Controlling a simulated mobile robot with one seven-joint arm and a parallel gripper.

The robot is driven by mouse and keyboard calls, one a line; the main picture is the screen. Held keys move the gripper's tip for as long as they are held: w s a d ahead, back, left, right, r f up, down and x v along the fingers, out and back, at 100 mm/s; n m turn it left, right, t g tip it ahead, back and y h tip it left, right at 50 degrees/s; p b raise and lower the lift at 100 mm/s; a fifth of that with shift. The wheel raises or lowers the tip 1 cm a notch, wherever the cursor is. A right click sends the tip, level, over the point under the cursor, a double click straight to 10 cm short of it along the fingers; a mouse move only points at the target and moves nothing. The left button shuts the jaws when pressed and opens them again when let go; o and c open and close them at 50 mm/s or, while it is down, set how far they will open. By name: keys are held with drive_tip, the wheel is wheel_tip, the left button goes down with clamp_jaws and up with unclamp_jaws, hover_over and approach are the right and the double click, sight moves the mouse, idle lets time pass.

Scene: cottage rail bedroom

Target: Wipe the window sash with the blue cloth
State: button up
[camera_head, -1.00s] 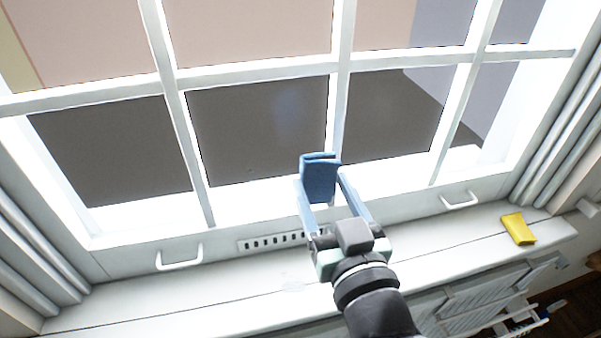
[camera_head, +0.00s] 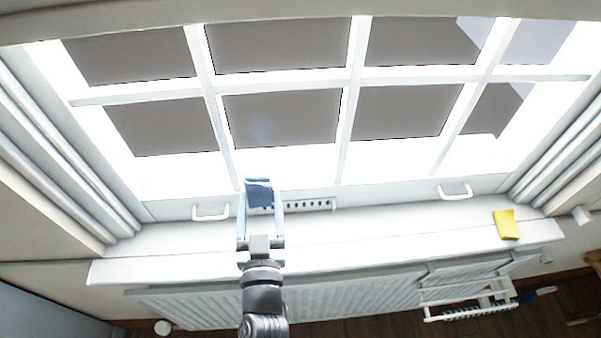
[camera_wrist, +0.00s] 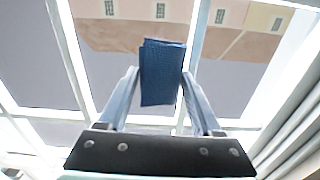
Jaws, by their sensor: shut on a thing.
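The blue cloth (camera_head: 259,193) is folded and held between the fingertips of my gripper (camera_head: 260,204). In the wrist view the cloth (camera_wrist: 162,72) stands up between the two fingers of my gripper (camera_wrist: 161,88). The white window sash (camera_head: 346,130) has several panes divided by white bars. In the head view my gripper and cloth overlap the sash's bottom rail, left of centre, between two white handles. I cannot tell whether the cloth touches the sash. The wrist view looks up at the panes and bars behind the cloth.
A yellow cloth-like item (camera_head: 506,224) lies on the right of the white sill (camera_head: 400,229). White handles stick out at left (camera_head: 211,212) and right (camera_head: 455,190). A slotted vent (camera_head: 313,205) is beside my gripper. Curtains flank the window. A radiator (camera_head: 350,297) with a rack (camera_head: 470,297) is below.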

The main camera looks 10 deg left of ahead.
sight(277, 157)
drive_tip(key=shift+w+a+f, duration=0.1)
drive_tip(key=shift+a, duration=0.15)
drive_tip(key=shift+x, duration=2.75)
drive_tip(key=shift+x, duration=0.9)
drive_tip(key=shift+w, duration=0.1)
drive_tip(key=shift+w+d+f+b, duration=0.1)
drive_tip(key=shift+d+f+b, duration=0.25)
drive_tip(key=shift+b, duration=0.5)
drive_tip(key=shift+w+d+b, duration=0.15)
drive_tip(key=shift+d+b, duration=0.6)
drive_tip(key=shift+b, duration=0.1)
drive_tip(key=shift+w+d+r+b, duration=0.1)
drive_tip(key=shift+d+b, duration=0.35)
drive_tip(key=shift+b, duration=0.1)
drive_tip(key=shift+w+d+r+b, duration=0.1)
drive_tip(key=shift+d+b, duration=0.3)
drive_tip(key=shift+b, duration=0.1)
drive_tip(key=shift+w, duration=0.1)
